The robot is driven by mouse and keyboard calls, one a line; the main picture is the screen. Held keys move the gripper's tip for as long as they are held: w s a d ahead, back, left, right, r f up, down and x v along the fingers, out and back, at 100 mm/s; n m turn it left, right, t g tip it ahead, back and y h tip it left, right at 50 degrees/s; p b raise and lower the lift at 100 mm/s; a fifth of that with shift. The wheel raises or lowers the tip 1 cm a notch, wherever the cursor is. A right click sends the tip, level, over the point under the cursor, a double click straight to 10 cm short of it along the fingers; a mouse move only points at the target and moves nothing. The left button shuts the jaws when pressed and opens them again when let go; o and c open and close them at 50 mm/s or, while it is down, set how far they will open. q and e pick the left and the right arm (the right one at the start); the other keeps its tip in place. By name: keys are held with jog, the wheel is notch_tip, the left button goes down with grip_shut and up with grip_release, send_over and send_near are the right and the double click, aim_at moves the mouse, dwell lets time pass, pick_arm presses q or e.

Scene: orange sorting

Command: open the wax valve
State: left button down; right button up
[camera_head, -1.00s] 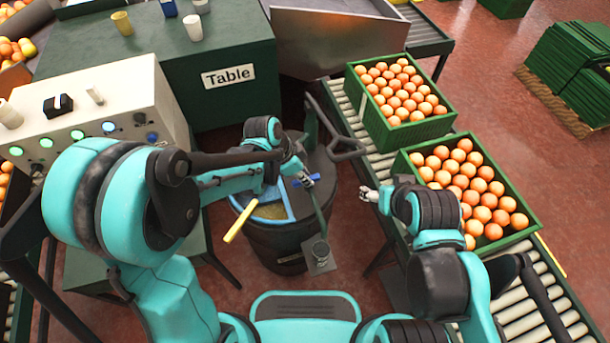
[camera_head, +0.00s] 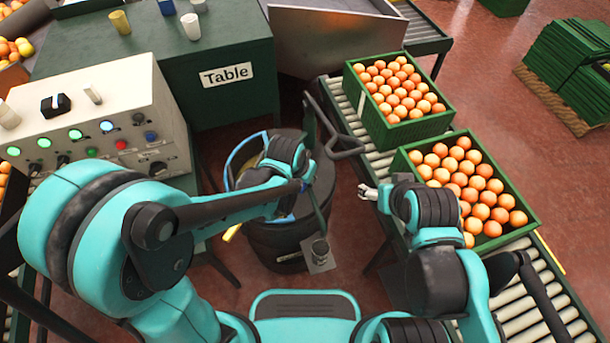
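A dark drum (camera_head: 277,243) with a blue-edged top stands in the middle of the view. A yellow handle (camera_head: 231,233) pokes out at its left, mostly covered by my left arm. A thin grey lever or pipe runs down the drum's right side to a small cup-like end (camera_head: 320,250) over a flat plate. I cannot tell which of these parts is the wax valve. My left wrist is over the drum and hides much of its top; the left fingers are hidden behind it. My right gripper (camera_head: 368,192) is empty, right of the drum, its small fingers apart.
A control box (camera_head: 90,125) with lit buttons is at the left. A green table (camera_head: 180,75) with several cups stands behind. Green crates of oranges (camera_head: 410,138) sit on a roller conveyor (camera_head: 350,105) at the right. A dark bent handle (camera_head: 343,152) rises beside the drum.

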pick_arm(q)
jog(key=shift+s+d+n+y, duration=0.15)
jog(key=shift+n+y, duration=0.65)
jog(key=shift+n, duration=1.4)
jog(key=c, duration=1.5)
grip_release()
jog(key=v, duration=1.2)
jog(key=shift+d, duration=0.1)
